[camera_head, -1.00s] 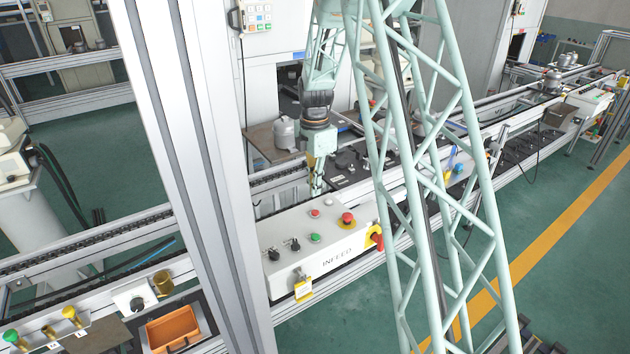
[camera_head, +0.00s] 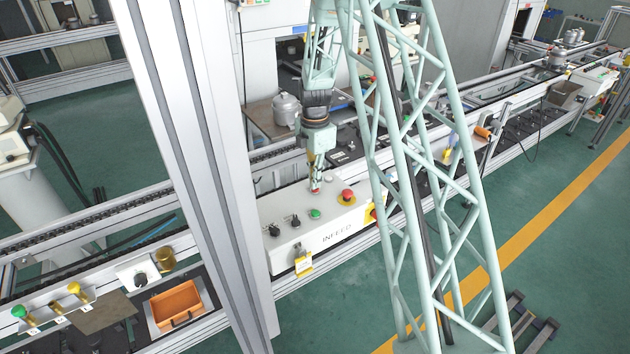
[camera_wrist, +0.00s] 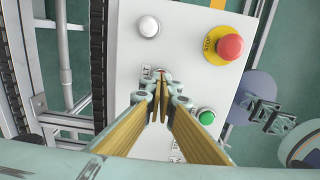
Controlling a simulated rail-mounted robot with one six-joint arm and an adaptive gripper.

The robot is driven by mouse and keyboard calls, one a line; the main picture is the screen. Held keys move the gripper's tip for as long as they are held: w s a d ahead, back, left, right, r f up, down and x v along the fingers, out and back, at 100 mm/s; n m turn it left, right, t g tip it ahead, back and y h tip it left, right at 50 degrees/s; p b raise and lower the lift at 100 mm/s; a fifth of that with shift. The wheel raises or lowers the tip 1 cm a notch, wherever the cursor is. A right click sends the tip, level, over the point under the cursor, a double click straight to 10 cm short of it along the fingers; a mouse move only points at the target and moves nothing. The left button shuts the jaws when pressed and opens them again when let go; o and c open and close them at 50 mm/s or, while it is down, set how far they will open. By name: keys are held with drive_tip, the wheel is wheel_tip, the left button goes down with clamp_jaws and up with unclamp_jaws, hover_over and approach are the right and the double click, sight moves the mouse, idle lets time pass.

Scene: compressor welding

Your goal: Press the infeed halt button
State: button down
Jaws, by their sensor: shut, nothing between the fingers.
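The grey-white INFEED control box (camera_head: 340,232) stands at the line's edge below my arm. In the wrist view the fingertips (camera_wrist: 160,78) cover most of that button, beside a label of which "ALT" shows. I cannot tell whether the tips touch it or whether it is pushed in. A white button (camera_wrist: 148,26), a green button (camera_wrist: 206,115) and a red STOP mushroom button (camera_wrist: 229,46) on a yellow ring surround it.
Two black selector knobs (camera_head: 284,226) sit left on the box, and a yellow tag (camera_head: 304,264) hangs on its front. The conveyor rail (camera_head: 90,235) runs behind. An orange bin (camera_head: 175,303) lies to the left.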

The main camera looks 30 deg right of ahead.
drive_tip(key=shift+f, duration=0.1)
drive_tip(key=shift+f+b, duration=0.6)
drive_tip(key=shift+f, duration=0.15)
drive_tip(key=shift+s+f, duration=0.15)
drive_tip(key=shift+s+a+f, duration=0.1)
drive_tip(key=shift+f, duration=0.05)
wheel_tip(320, 180, up, 15)
drive_tip(key=p, duration=0.1)
drive_tip(key=shift+w, duration=0.25)
idle(0.5)
idle(0.7)
